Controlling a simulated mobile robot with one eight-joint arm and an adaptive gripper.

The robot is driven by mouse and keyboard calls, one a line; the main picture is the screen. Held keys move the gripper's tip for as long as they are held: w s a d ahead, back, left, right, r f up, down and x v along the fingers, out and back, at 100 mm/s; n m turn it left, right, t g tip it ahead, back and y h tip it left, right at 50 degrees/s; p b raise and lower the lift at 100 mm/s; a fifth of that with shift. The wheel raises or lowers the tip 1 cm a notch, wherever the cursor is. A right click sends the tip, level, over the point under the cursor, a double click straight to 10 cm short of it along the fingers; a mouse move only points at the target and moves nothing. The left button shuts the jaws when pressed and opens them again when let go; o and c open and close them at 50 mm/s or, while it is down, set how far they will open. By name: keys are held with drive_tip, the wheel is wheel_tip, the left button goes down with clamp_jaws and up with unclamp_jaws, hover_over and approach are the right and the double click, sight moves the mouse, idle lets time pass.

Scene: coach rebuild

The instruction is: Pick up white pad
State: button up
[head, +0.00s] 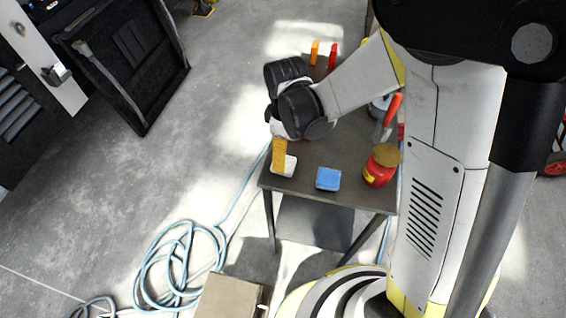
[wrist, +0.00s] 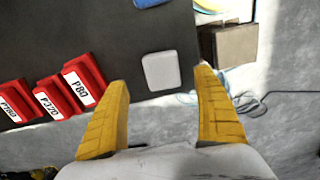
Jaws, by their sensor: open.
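The white pad (wrist: 160,71) lies flat near the edge of the dark table in the wrist view. In the head view the white pad (head: 288,166) is at the table's front left corner, partly covered by a yellow finger. My gripper (wrist: 161,82) is open, with its two yellow fingers apart and the pad showing between and just beyond the tips. In the head view my gripper (head: 279,160) points down over the pad. I cannot tell the height left between the fingertips and the table.
A blue block (head: 328,179) and a red jar (head: 381,166) with a tan lid stand on the table (head: 308,190). A cardboard box (head: 230,296) and a coiled hose (head: 178,262) lie on the floor.

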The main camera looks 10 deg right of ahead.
sight(291, 162)
drive_tip(key=f+b, duration=0.1)
drive_tip(key=f, duration=0.1)
drive_tip(key=f+b, duration=0.1)
drive_tip(key=f, duration=0.1)
drive_tip(key=f+b, duration=0.1)
drive_tip(key=shift+s+a+f, duration=0.1)
drive_tip(key=shift+a+f, duration=0.15)
drive_tip(key=shift+f, duration=0.15)
drive_tip(key=shift+r, duration=0.1)
drive_tip(key=c, duration=1)
